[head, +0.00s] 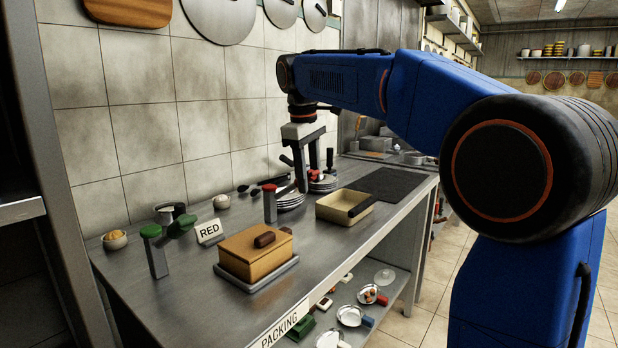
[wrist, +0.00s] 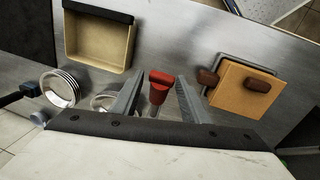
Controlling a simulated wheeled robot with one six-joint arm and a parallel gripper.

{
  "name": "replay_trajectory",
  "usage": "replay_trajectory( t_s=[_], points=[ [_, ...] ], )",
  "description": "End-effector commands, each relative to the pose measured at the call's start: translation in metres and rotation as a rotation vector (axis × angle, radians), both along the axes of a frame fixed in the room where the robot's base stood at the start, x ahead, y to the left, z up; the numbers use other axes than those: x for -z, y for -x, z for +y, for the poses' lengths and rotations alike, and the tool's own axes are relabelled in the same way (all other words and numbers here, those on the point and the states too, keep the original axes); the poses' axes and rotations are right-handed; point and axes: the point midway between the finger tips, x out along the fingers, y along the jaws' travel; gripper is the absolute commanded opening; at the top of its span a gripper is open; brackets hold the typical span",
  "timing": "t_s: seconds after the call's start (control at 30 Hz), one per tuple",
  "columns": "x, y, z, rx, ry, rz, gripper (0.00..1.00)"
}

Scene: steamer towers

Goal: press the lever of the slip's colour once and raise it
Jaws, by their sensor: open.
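The slip (head: 209,231) reads RED and stands on the steel counter. The red lever (head: 269,200) has a grey post and red top, and stands near the wall behind the wooden box. The green lever (head: 156,250) stands farther left, beside the slip. My gripper (head: 316,174) is open and points down, just right of the red lever in the head view. In the wrist view the red lever (wrist: 159,85) shows between the two fingers (wrist: 160,88), with a gap on each side. I cannot tell how high the fingers are relative to its top.
A tan wooden box (head: 255,256) with a brown handle sits on a tray in front of the red lever. An open tan bin (head: 335,208) lies to the right.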

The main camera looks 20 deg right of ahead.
Motion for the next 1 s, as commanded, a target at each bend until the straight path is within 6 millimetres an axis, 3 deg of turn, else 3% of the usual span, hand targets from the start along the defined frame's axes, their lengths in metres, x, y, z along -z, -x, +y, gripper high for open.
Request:
replay_trajectory(
  t_s=[0.3, 0.47, 0.5, 0.77, 1.0],
  points=[
    [0.002, 0.0, 0.0, 0.0, 0.0, 0.0, 0.41],
    [0.002, 0.0, 0.0, 0.0, 0.0, 0.0, 0.03],
    [0.002, 0.0, 0.0, 0.0, 0.0, 0.0, 0.0],
    [0.004, 0.002, -0.002, 0.001, -0.012, -0.018, 0.0],
    [0.017, 0.009, -0.007, 0.003, -0.072, -0.099, 0.0]
  ],
)
